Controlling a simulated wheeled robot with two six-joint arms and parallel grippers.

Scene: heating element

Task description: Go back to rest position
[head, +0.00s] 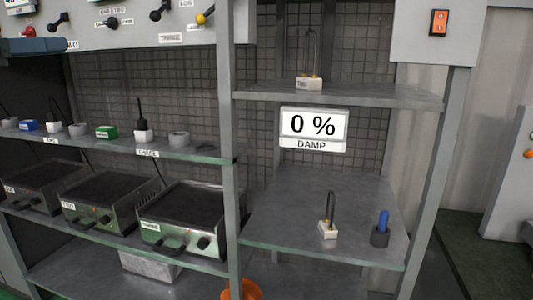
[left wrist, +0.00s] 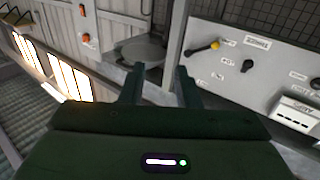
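My left gripper (left wrist: 160,88) shows in the left wrist view. Its two dark fingers stand apart with nothing held between them. Beyond the fingers are a grey post and a wall panel, tilted in the picture. I cannot make out either gripper clearly in the head view. My right gripper is in neither view. One heating element (head: 308,82) stands upright on the upper right shelf. Another heating element (head: 328,229) stands on the lower right shelf, beside a dark holder (head: 379,237) with a blue piece in it.
Several hot plates (head: 185,217) line the lower left shelf. Small parts, including a green block (head: 106,132), stand on the shelf above them. A control panel (head: 140,20) with knobs and levers is at the top left. An orange switch (head: 439,22) is at the top right.

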